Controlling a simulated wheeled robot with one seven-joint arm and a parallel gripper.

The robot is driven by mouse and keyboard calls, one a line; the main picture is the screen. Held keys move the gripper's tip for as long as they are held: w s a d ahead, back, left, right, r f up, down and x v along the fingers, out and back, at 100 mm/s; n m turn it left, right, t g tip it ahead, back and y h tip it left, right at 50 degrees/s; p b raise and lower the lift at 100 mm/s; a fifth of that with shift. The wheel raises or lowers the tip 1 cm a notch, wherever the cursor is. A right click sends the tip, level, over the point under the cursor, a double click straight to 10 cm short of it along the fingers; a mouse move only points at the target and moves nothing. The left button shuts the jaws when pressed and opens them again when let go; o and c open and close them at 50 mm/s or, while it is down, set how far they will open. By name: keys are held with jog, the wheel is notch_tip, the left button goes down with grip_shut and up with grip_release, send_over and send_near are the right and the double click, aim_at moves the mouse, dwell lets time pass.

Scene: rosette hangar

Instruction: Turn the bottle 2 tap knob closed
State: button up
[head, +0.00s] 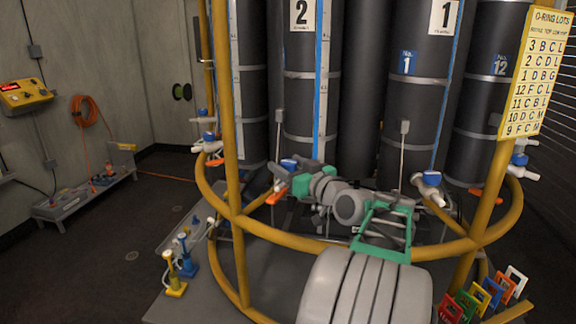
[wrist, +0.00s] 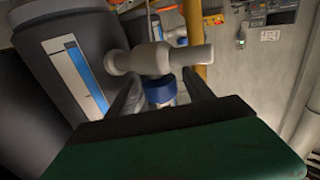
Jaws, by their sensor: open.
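Bottle 2 (head: 300,60) is a tall dark cylinder with a white "2" label and a blue-edged scale strip. Its tap has a blue knob (head: 289,164) at the ring rail in front of it. The blue knob (wrist: 160,88) also shows in the wrist view, below the pale valve body (wrist: 160,58). My gripper (head: 297,178) is at this tap in the head view, partly hidden by the arm. In the wrist view my gripper (wrist: 161,97) is open, with one dark finger on each side of the knob. I cannot tell whether either finger touches it.
A yellow ring frame (head: 335,248) with upright posts surrounds the bottles. Another blue-knobbed tap (head: 430,180) sits to the right, before bottle 1 (head: 415,120). Coloured tags (head: 485,295) stand at front right. A grey bench unit (head: 85,195) stands left; the floor there is mostly clear.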

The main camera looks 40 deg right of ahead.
aim_at(293, 169)
jog(key=shift+c, duration=0.4)
grip_shut()
jog(key=shift+a+f+m+h+b, duration=0.15)
jog(key=shift+m+h+b, duration=0.15)
jog(key=shift+h+b, duration=0.3)
jog(key=shift+o, duration=0.4)
grip_release()
jog(key=s, duration=0.2)
jog(key=s+a, duration=0.1)
jog(key=s, duration=0.4)
jog(key=shift+s+a+b, duration=0.2)
jog(key=shift+s+b, duration=0.1)
jog(key=shift+s, duration=0.05)
